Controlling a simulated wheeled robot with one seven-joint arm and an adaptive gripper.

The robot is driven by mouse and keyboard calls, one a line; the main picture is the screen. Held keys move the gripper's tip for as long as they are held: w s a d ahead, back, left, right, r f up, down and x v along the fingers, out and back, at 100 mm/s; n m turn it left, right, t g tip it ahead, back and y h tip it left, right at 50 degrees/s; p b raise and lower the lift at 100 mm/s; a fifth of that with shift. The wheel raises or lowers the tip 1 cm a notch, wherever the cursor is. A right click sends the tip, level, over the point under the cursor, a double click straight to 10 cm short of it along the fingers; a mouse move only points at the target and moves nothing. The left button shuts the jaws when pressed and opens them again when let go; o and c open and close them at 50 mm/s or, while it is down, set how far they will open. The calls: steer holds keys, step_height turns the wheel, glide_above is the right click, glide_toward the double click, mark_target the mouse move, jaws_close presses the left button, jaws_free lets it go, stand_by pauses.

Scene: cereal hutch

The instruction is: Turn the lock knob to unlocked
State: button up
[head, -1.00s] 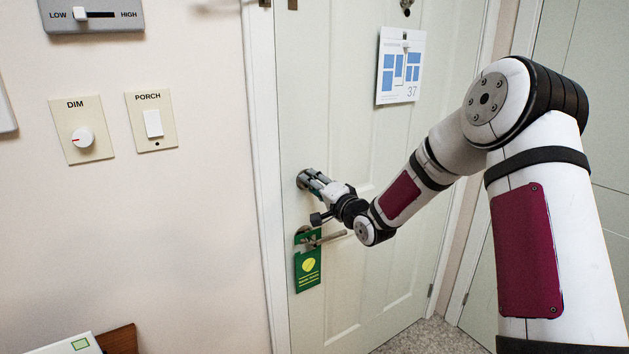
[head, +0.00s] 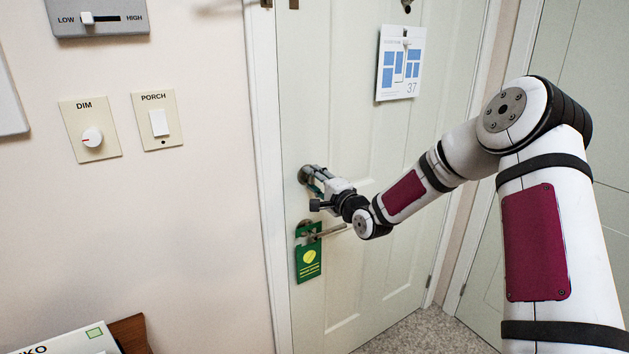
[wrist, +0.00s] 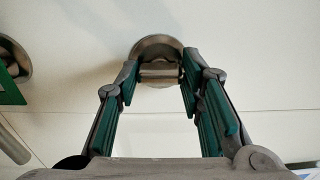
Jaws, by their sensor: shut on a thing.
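The lock knob (wrist: 160,75) is a metal thumb-turn on a round plate on the door, above the lever handle. In the wrist view its bar lies across the picture between my fingertips. My gripper (wrist: 160,84) has green-padded fingers on both sides of the knob and is shut on it. In the head view my gripper (head: 315,180) is at the round lock plate (head: 304,174), and its fingers hide most of the knob. I see no readable lock marking.
The lever handle (head: 332,231) is just below, with a green tag (head: 308,258) hanging from it. A calendar sheet (head: 399,62) hangs higher on the door. Dimmer (head: 92,137) and porch switch (head: 159,122) are on the wall to the left. A box (head: 70,341) is at the lower left.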

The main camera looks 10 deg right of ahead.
steer(key=o, duration=1.2)
steer(key=shift+c, duration=0.2)
steer(key=v, duration=1.2)
